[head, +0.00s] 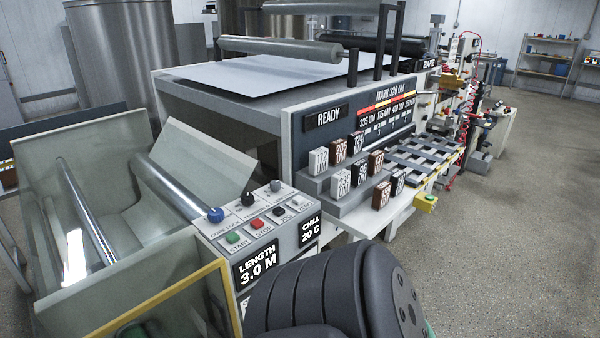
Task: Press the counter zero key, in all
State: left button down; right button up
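The control panel (262,213) stands at the centre left, on the near end of the coating machine. Its lower row holds a green START key (233,238), a red STOP key (257,224), a black key (279,212) and a pale key (300,200). The labels under the black and pale keys are too small to read surely, so I cannot tell which is the counter zero key. The length display (257,268) on the panel's front reads 3.0 M. Neither gripper is in view. A dark rounded part of my own arm fills the bottom centre.
Blue, black and grey knobs sit behind the keys. A chill display (310,231) reads 20 C. Metal rollers (75,212) and a yellow-edged frame (165,290) lie left of the panel. Stepped labelled blocks (341,183) stand to its right. The floor (510,230) at right is open.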

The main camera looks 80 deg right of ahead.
aim_at(298, 200)
jog(key=z, duration=2.45)
